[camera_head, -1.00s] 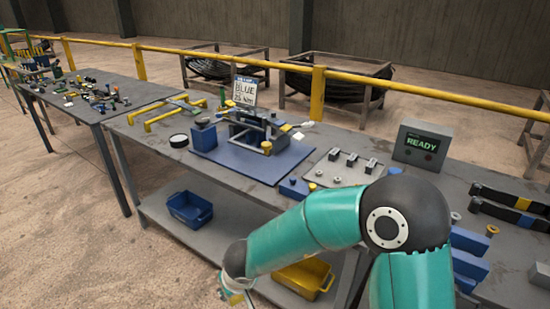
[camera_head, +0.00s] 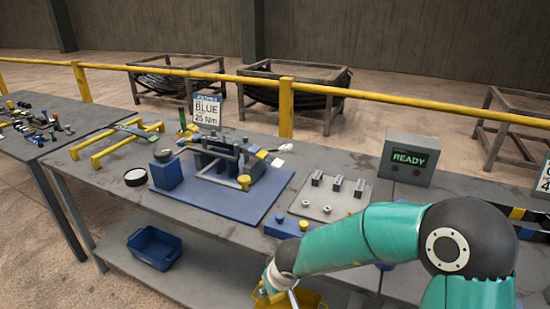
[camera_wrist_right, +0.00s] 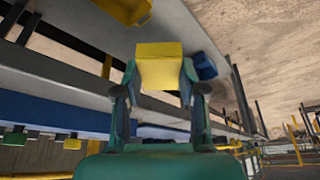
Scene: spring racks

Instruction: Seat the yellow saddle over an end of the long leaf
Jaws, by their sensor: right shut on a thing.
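The yellow saddle (camera_wrist_right: 160,68) is a yellow block in the right wrist view, held between the two fingers of my right gripper (camera_wrist_right: 160,80). In the head view my right arm reaches across from the lower right, with my right gripper (camera_head: 280,296) low in front of the bench's front edge; the saddle is not clear there. A dark leaf (camera_head: 520,213) with a yellow band shows at the right, partly hidden by my arm; I cannot tell whether it is the long leaf. My left gripper is not in view.
A blue mat (camera_head: 190,198) with a dark fixture and blue block stands mid-bench. A grey plate (camera_head: 345,207) with small metal parts and a READY box (camera_head: 408,159) are to its right. A blue bin (camera_head: 154,246) and yellow bin (camera_head: 312,300) are on the lower shelf.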

